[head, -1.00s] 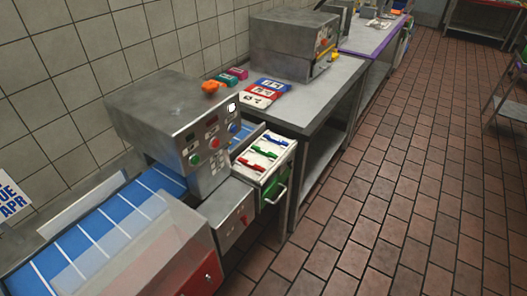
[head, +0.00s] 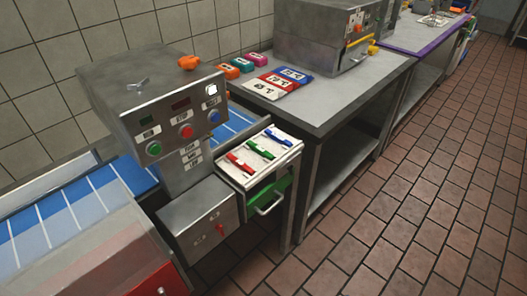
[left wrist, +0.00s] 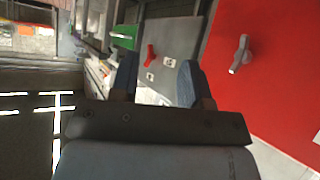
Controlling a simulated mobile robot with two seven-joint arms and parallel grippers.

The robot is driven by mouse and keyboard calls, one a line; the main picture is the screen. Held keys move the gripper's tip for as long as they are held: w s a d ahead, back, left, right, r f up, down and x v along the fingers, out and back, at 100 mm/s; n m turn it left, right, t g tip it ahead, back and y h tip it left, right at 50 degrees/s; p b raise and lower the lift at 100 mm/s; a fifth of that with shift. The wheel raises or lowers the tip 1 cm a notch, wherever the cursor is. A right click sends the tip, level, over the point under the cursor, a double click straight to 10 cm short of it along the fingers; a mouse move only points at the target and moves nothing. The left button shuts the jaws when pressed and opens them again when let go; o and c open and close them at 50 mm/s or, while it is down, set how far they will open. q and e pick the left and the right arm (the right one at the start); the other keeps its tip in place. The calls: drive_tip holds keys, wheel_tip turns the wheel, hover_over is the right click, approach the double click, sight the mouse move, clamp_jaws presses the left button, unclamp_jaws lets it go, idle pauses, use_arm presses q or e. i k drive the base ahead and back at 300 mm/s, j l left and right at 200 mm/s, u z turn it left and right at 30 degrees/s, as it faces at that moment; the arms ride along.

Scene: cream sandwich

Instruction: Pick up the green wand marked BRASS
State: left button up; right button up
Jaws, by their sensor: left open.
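A green wand (head: 260,149) lies in a white-topped tray (head: 292,141) between a red wand (head: 240,163) and a blue wand (head: 279,138). No BRASS marking can be read at this size. My left gripper (left wrist: 157,82) shows in the left wrist view, its two dark fingers apart and nothing between them. It faces a grey metal box with a red knob (left wrist: 150,56). No wand can be made out clearly there. My left gripper is not in the head view. My right gripper is in neither view.
The machine head (head: 160,100) with coloured buttons stands over the blue conveyor (head: 75,212). A red panel (left wrist: 270,80) fills the wrist view's right. Tiled floor is clear.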

sight(260, 151)
drive_tip(key=l+u, duration=0.1)
drive_tip(key=u, duration=0.4)
drive_tip(key=l+u, duration=0.1)
drive_tip(key=u, duration=0.35)
drive_tip(key=l+u, duration=0.15)
drive_tip(key=u, duration=0.35)
drive_tip(key=l+u, duration=0.3)
drive_tip(key=k+l+u, duration=0.25)
drive_tip(key=l+u, duration=0.3)
drive_tip(key=l, duration=0.1)
